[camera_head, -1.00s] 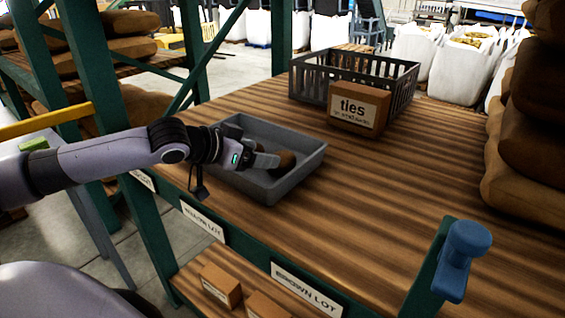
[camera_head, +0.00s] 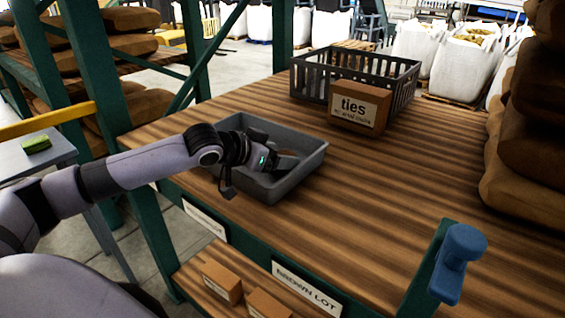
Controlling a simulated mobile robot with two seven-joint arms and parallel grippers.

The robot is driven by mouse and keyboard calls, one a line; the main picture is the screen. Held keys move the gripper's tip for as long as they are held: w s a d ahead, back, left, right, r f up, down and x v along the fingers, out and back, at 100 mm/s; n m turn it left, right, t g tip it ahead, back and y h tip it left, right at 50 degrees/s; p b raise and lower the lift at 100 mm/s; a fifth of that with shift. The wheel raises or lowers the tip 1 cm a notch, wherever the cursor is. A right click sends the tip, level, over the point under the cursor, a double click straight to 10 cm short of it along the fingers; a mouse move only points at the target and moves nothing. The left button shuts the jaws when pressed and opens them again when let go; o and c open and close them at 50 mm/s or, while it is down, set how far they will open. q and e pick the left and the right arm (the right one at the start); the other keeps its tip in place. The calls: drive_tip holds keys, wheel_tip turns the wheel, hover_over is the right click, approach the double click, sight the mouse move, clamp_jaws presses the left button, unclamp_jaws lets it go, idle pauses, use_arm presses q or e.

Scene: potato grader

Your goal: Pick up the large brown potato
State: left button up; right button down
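My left gripper (camera_head: 287,163) reaches down into a grey tray (camera_head: 270,190) on the wooden shelf. Its fingers are inside the tray near the right-hand wall. I cannot make out whether they are open or shut, or whether anything is between them. No brown potato can be clearly seen now; the gripper and wrist cover part of the tray's inside. My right gripper is not in view.
A cardboard box marked "ties" (camera_head: 357,107) stands in front of a dark slatted crate (camera_head: 403,85) behind the tray. Brown sacks (camera_head: 530,150) are stacked at the right. A blue-topped green post (camera_head: 460,262) rises at the front edge.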

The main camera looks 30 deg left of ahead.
use_arm(q)
drive_tip(key=c, duration=0.8)
drive_tip(key=shift+r, duration=0.1)
